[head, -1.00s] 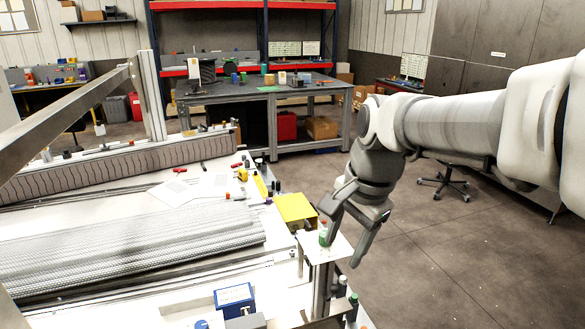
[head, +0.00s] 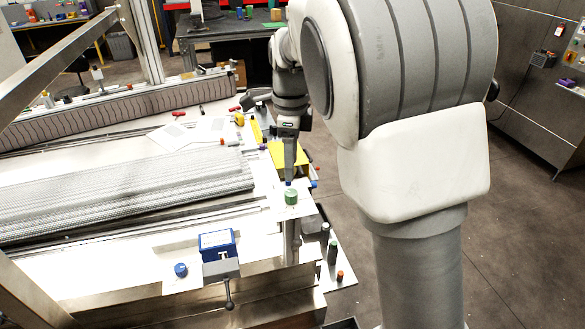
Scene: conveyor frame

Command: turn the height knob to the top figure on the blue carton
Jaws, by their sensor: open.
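A green knob (head: 291,198) stands on a small white plate on top of a post at the right end of the conveyor frame. My gripper (head: 289,178) points down just above it, fingers seen nearly edge-on; I cannot tell whether they touch it. A blue knob (head: 180,270) is left of the carton. No marking shows which knob sets the height.
A grey clamp-like block with a lever (head: 222,270) stands in front of the carton. A yellow box (head: 288,160) lies behind the green knob. Several small bottles stand on a low shelf (head: 340,273) right of the post. Ribbed metal sheets (head: 120,195) cover the frame.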

